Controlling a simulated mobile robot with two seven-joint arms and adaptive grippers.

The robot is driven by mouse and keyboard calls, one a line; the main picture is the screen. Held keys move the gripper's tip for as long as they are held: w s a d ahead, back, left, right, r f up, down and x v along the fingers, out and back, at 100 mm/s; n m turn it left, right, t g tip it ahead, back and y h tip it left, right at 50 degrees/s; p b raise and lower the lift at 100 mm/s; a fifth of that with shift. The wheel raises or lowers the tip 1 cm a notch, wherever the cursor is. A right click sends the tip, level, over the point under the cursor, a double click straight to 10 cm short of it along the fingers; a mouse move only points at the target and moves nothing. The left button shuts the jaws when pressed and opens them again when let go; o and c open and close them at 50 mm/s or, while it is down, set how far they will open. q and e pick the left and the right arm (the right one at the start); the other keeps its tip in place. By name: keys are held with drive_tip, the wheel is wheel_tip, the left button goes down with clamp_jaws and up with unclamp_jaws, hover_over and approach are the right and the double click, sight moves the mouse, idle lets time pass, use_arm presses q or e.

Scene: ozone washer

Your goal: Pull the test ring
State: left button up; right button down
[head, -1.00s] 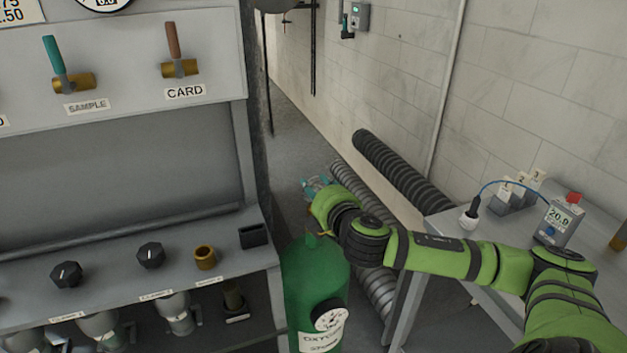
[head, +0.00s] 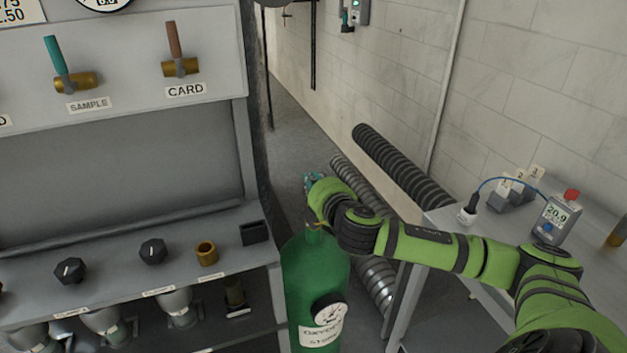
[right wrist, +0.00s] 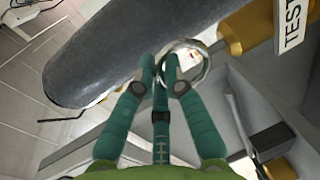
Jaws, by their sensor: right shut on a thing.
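In the right wrist view, a shiny metal test ring (right wrist: 205,66) lies at my right gripper's fingertips (right wrist: 163,72). The teal fingers are closed together on the ring's near left side. A brass fitting (right wrist: 243,35) sits just right of the ring, beside a white label (right wrist: 291,24) reading TEST. In the head view, my right gripper (head: 313,180) shows only as a small bit of teal beyond the green wrist, and the ring is hidden there. My left gripper is not in view.
A large dark grey cylinder (right wrist: 130,45) lies close above the fingers in the wrist view. In the head view, a green oxygen cylinder (head: 316,275) stands under my right wrist, left of a table (head: 490,262). The panel bench (head: 120,255) fills the left.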

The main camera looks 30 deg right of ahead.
drive_tip(key=shift+r+p, duration=0.5)
drive_tip(key=shift+r, duration=0.45)
drive_tip(key=c, duration=1.3)
unclamp_jaws()
drive_tip(key=shift+s, duration=0.1)
drive_tip(key=v, duration=0.7)
drive_tip(key=shift+s, duration=0.1)
